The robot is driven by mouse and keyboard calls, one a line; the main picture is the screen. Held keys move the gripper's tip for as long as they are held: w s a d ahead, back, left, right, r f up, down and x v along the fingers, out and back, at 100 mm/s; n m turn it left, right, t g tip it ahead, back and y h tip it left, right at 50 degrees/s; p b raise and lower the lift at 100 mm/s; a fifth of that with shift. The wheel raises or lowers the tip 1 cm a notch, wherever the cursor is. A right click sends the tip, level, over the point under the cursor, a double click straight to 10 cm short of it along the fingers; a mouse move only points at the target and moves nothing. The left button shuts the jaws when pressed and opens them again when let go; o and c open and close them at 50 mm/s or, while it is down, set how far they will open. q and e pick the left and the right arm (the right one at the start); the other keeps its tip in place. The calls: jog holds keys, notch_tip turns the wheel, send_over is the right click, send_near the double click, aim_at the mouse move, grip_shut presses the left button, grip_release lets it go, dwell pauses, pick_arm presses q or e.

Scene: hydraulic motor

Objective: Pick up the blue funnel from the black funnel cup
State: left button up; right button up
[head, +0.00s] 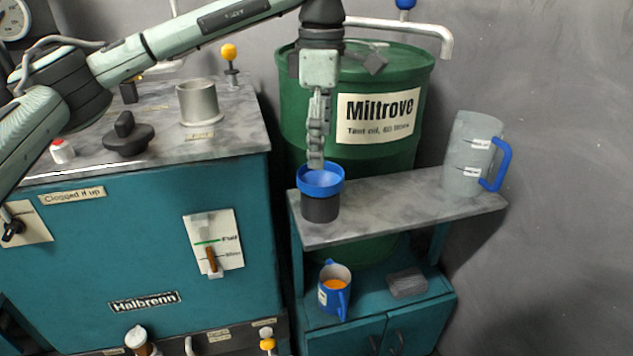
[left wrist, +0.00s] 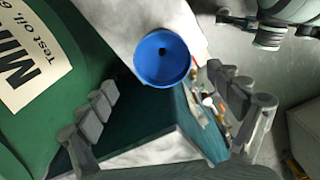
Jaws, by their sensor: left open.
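The blue funnel (head: 322,179) sits on top of the black funnel cup (head: 320,208) on the grey shelf beside the green drum. In the left wrist view the funnel (left wrist: 162,58) appears as a blue round bowl with a small dark hole, ahead of the fingers. The cup is hidden beneath it there. My left gripper (head: 316,160) points down just above the funnel's rim in the head view. In the left wrist view its fingers (left wrist: 165,120) are wide apart with nothing between them. My right gripper is not in view.
A clear jug with a blue handle (head: 470,155) stands on the shelf's right end (head: 400,207). The green drum (head: 300,110) is close behind my gripper. A blue mug (head: 334,291) stands on the lower shelf. The teal Halbrenn machine (head: 130,235) is at left.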

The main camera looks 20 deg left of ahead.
aim_at(320, 180)
pick_arm(q)
notch_tip(320, 180, down, 7)
jog(key=shift+s+d+f, duration=0.1)
jog(key=shift+s+f, duration=0.05)
jog(key=shift+c, duration=0.5)
jog(key=c, duration=1)
